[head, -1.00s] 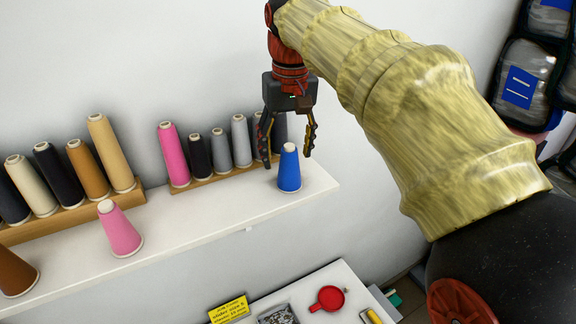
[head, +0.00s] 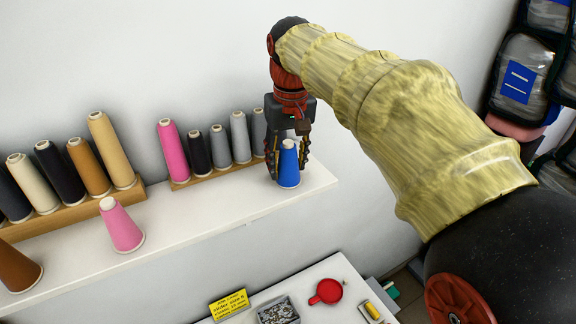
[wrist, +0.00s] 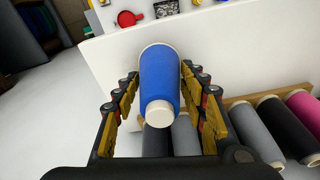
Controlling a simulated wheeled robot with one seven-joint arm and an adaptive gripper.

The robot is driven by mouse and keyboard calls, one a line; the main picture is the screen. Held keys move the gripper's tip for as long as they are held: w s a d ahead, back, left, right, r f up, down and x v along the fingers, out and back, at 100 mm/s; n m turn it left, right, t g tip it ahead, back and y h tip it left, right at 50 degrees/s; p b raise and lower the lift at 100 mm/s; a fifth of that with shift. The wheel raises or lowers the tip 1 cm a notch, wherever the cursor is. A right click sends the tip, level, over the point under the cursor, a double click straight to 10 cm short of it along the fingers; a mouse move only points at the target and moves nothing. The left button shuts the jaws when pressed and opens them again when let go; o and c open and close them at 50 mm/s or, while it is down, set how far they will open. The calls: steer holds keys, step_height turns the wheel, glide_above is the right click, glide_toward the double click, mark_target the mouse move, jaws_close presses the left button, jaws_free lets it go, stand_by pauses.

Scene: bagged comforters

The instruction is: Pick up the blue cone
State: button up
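The blue cone (head: 289,168) stands upright near the right end of the white shelf (head: 215,212). My gripper (head: 287,165) has come down over it from above, with one finger on each side. In the wrist view the blue cone (wrist: 160,80) lies between the two open fingers (wrist: 161,100), its pale tip toward the camera. Gaps show between the cone and both fingers, so the gripper is open around it and not closed on it.
Grey, black and pink cones stand in a wooden rack (head: 215,173) just behind and left of my gripper. A lone pink cone (head: 121,225) stands farther left on the shelf. Below is a white table with a red mug (head: 327,291) and a yellow sign (head: 229,304).

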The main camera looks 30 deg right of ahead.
steer(key=c, duration=0.6)
steer(key=shift+c, duration=0.5)
steer(key=shift+r, duration=0.15)
